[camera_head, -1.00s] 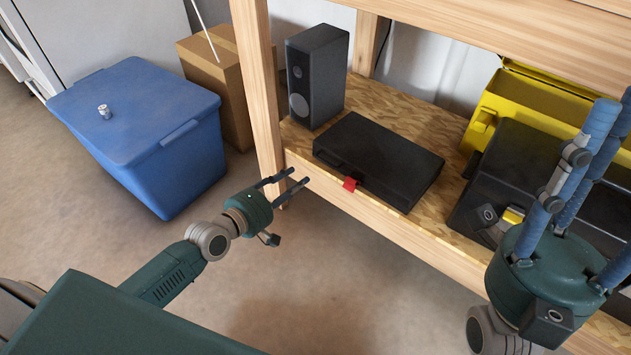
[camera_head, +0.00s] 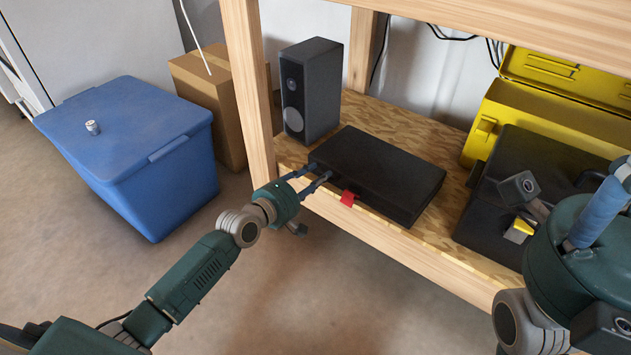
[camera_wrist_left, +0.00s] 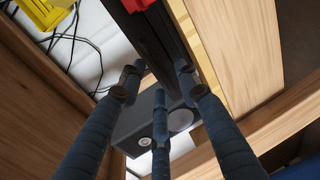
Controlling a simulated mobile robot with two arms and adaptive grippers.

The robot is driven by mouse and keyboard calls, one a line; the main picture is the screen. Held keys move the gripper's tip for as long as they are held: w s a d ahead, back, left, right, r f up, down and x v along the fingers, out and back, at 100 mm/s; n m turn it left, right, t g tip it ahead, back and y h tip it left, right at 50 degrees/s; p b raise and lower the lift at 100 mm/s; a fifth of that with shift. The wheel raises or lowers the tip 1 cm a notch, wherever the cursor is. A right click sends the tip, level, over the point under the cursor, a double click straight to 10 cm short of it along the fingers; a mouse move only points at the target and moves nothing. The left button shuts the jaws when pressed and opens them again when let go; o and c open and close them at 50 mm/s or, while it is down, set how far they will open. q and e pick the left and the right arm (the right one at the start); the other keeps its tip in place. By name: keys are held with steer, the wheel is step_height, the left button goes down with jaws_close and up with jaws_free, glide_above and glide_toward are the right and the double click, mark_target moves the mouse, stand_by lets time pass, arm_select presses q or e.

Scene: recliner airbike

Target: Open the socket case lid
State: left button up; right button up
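The socket case (camera_head: 378,178) is a flat black case lying shut on the wooden shelf, with a red latch (camera_head: 348,198) on its front edge. My left gripper (camera_head: 320,171) is at the case's left front corner, left of the latch. Its fingers are spread, with nothing held. In the left wrist view, the dark case (camera_wrist_left: 163,38) and red latch (camera_wrist_left: 136,5) lie beyond the fingers; contact cannot be told.
A dark speaker (camera_head: 312,92) stands behind the case's left end. A wooden post (camera_head: 248,85) rises left of the shelf (camera_head: 425,240). The black toolbox (camera_head: 490,195) and an open yellow toolbox (camera_head: 555,100) are at right. A blue bin (camera_head: 130,130) stands on the floor.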

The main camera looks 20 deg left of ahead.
arm_select(q)
steer(key=shift+c, duration=0.2)
jaws_close()
steer(key=shift+r+p, duration=0.15)
steer(key=shift+p, duration=0.2)
